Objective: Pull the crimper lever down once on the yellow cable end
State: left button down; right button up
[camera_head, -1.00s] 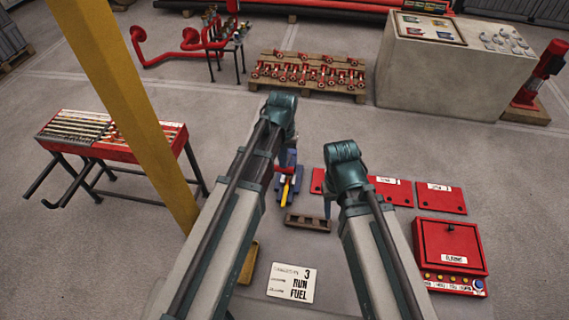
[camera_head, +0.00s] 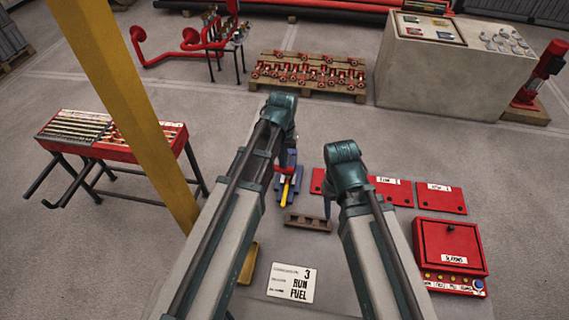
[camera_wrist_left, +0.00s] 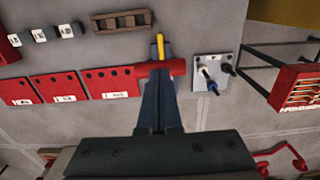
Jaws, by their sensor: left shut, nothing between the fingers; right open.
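The yellow cable end (camera_head: 285,190) shows at the blue crimper (camera_head: 279,187) in the head view, partly hidden by my left arm. In the left wrist view the yellow piece (camera_wrist_left: 160,45) lies just beyond a red crimper bar (camera_wrist_left: 174,67), which I take to be the lever. My left gripper (camera_wrist_left: 160,82) is shut with nothing between its fingers. Its tips overlap the red bar in the picture; I cannot tell whether they touch. My right gripper (camera_head: 328,207) is open and empty, right of the crimper, near the brown slotted block.
The brown slotted block (camera_head: 307,221) lies in front of the crimper. Red plates (camera_head: 440,198) and a red box (camera_head: 450,246) are on the right. A white label card (camera_head: 291,283) lies nearer. A grey plate with dark and blue posts (camera_wrist_left: 212,72) stands beside the crimper.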

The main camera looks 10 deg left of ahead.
pick_arm(q)
jog(key=shift+f, duration=0.1)
jog(key=shift+f+b, duration=0.95)
jog(key=shift+b, duration=0.1)
jog(key=shift+f, duration=0.1)
jog(key=shift+s+f+b, duration=0.4)
jog(key=shift+f+b, duration=0.25)
jog(key=shift+b, duration=0.05)
jog(key=shift+s+f+b, duration=0.35)
jog(key=shift+f+b, duration=0.25)
jog(key=shift+b, duration=0.05)
jog(key=shift+f, duration=0.1)
